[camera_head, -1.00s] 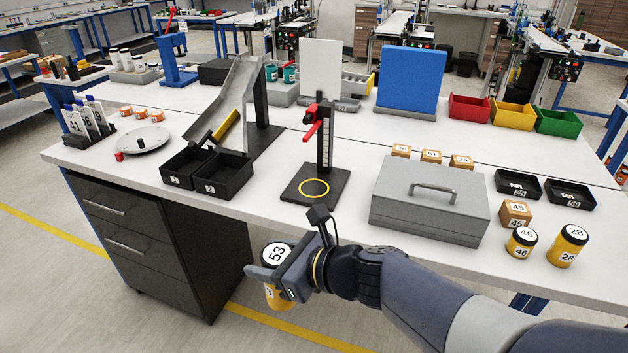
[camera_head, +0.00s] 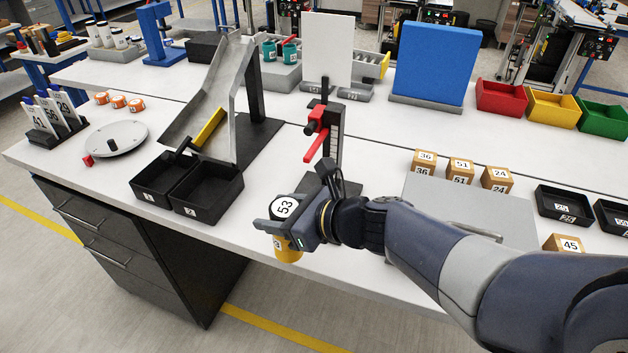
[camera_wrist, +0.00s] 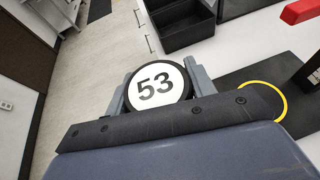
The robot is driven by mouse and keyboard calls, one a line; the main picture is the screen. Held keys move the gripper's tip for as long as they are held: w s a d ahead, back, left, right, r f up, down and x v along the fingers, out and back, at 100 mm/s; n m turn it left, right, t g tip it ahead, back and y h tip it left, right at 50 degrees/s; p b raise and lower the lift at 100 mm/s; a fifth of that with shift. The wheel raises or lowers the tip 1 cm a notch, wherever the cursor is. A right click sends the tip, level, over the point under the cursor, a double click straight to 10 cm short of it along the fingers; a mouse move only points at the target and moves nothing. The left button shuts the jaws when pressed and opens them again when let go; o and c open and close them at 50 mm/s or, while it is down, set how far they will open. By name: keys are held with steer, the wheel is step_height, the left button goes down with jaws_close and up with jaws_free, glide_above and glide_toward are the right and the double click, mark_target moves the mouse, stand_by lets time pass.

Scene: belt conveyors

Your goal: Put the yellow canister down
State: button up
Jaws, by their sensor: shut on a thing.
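My gripper (camera_head: 278,229) is shut on a yellow canister (camera_head: 287,250) with a dark rim and a white top label 53. In the head view it is upright, at the table's front edge, right of the black bins; I cannot tell whether its base touches anything. In the wrist view the canister's top (camera_wrist: 157,87) sits between the two grey fingers. A yellow ring (camera_wrist: 268,98) on a dark base plate (camera_wrist: 235,78) shows to its right there. In the head view my arm hides most of that plate.
Two black bins (camera_head: 207,190) stand left of the gripper, below a grey chute (camera_head: 205,105). A stand with a red clamp (camera_head: 318,130) rises just behind my gripper. A grey case (camera_head: 455,195) lies right, partly behind my arm. White tabletop (camera_head: 250,255) shows around the gripper.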

steer(key=w+d+f+p, duration=0.1)
steer(key=w+d, duration=0.1)
steer(key=w, duration=0.5)
steer(key=w+d+f+p, duration=0.2)
steer(key=w+d, duration=0.1)
steer(key=w, duration=0.4)
steer(key=shift+w+d+f, duration=0.15)
steer(key=shift+w+f, duration=0.05)
steer(key=shift+w, duration=0.15)
steer(key=shift+f, duration=0.2)
steer(key=o, duration=1.1)
steer(key=shift+o, duration=0.2)
steer(key=v, duration=1.2)
steer(key=shift+b, duration=0.3)
